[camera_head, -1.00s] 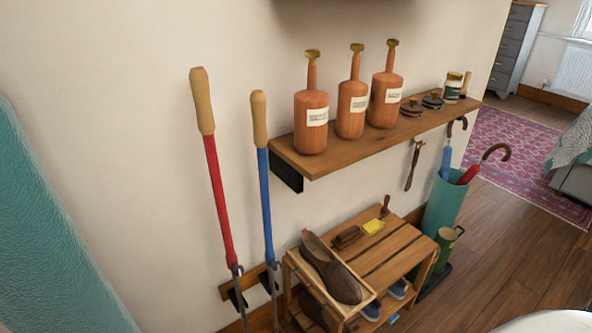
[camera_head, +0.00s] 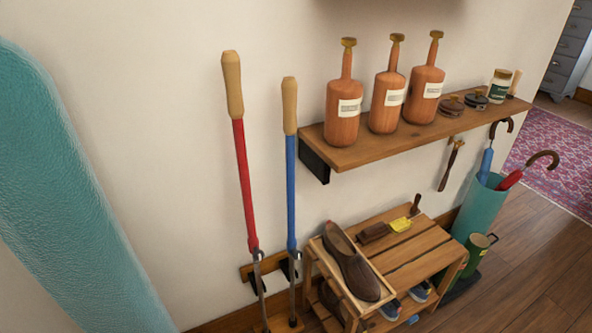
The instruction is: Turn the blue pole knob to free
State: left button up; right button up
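The blue pole (camera_head: 291,190) stands upright against the wall, with a wooden grip (camera_head: 289,105) on top and a grey metal shaft below. A grey metal fitting (camera_head: 294,256) sits at the lower end of its blue tube, by a wall rack (camera_head: 262,268). I cannot make out a separate knob or its setting at this size. A red pole (camera_head: 242,185) with a similar wooden grip stands just to its left. Neither of my grippers is in view.
A wooden shelf (camera_head: 365,155) with three orange bottles juts out right of the poles. Below it stands a slatted wooden rack (camera_head: 405,246) with shoes and brushes. A teal umbrella stand (camera_head: 481,208) is farther right. A large teal textured surface (camera_head: 70,190) fills the left foreground.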

aim_at(297, 254)
jog(key=k, duration=0.35)
jog(key=u, duration=0.65)
jog(key=i, duration=0.9)
jog(key=z, duration=0.45)
